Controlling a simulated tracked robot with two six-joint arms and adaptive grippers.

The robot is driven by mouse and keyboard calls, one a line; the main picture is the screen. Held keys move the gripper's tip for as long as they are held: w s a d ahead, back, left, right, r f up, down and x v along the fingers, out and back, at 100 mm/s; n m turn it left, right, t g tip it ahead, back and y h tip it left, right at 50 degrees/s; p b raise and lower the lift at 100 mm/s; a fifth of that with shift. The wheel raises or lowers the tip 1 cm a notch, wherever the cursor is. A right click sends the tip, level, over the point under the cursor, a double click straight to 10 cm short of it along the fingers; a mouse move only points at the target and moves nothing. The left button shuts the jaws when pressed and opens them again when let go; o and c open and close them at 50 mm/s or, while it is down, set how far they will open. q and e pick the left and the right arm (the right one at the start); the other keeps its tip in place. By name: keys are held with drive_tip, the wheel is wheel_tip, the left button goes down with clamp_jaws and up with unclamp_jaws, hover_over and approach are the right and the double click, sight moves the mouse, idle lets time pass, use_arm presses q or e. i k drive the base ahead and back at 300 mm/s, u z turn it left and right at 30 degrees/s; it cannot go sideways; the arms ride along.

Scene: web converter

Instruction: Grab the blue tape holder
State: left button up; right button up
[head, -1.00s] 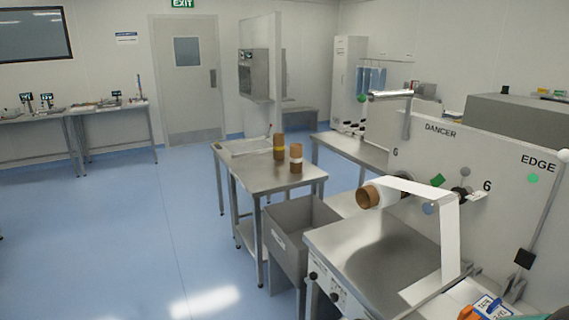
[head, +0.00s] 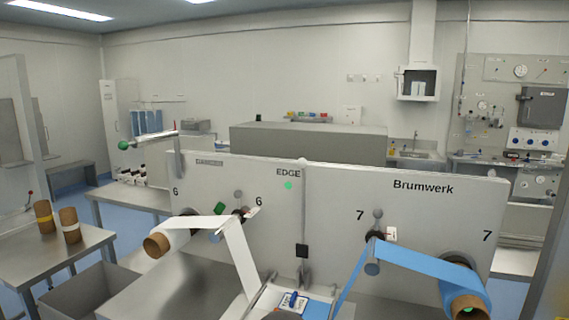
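A small blue item, likely the blue tape holder (head: 293,299), lies at the bottom centre of the head view on a flat surface between the white web and the blue web. It sits on or against a white label with dark lettering that I cannot read fully. Its exact shape is too small to tell. Neither of my grippers is in view.
The machine's grey panel (head: 410,215), marked EDGE and Brumwerk, stands behind the item. A white web (head: 237,255) runs down on the left, a blue web (head: 425,266) on the right. A steel table (head: 30,260) with two brown cores stands far left.

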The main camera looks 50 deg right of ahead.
sight(294, 303)
drive_tip(key=u, duration=1.3)
drive_tip(key=i, duration=0.1)
drive_tip(key=z, duration=2.8)
drive_tip(key=k, duration=0.9)
drive_tip(key=z, duration=0.15)
drive_tip(key=i, duration=0.9)
drive_tip(key=u, duration=0.05)
